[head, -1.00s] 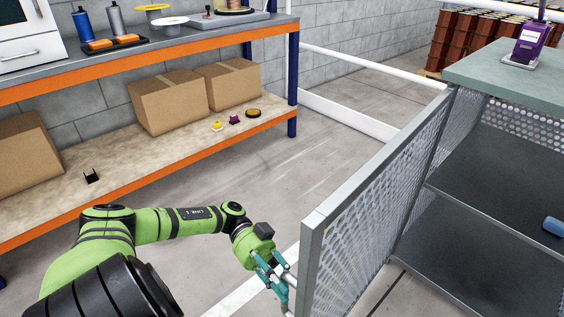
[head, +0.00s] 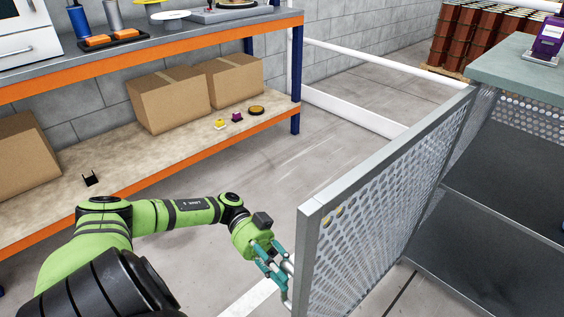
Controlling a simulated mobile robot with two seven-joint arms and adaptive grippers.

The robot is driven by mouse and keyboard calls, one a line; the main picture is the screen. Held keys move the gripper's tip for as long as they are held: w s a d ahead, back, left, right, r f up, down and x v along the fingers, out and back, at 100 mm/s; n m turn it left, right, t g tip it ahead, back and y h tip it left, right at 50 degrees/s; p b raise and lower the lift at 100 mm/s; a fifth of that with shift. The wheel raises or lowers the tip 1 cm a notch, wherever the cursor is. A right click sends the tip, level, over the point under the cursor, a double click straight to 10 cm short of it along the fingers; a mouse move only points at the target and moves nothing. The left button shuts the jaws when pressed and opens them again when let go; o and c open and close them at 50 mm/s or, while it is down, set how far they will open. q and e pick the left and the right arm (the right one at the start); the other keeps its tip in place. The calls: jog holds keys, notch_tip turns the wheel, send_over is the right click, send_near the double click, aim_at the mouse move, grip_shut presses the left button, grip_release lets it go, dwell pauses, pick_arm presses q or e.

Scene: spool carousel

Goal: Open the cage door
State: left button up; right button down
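The cage door (head: 375,205) is a grey frame with a perforated metal panel. It stands swung out from the grey cage (head: 500,215), whose shelves show at the right. My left gripper (head: 287,284) is at the door's near edge, low down, with its teal fingers around what looks like a light metal handle. The fingertips are partly hidden by the door edge and the bottom of the picture. My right gripper is not in view.
A workbench with an orange-edged lower shelf (head: 150,185) stands at the left, carrying cardboard boxes (head: 168,98). A white rail (head: 380,62) runs behind the door. The floor (head: 270,180) between bench and door is clear.

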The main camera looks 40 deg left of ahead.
pick_arm(q)
jog(key=shift+o, duration=1.3)
jog(key=shift+a, duration=0.15)
jog(key=w+a, duration=0.1)
jog(key=a, duration=0.6)
jog(key=shift+a, duration=0.15)
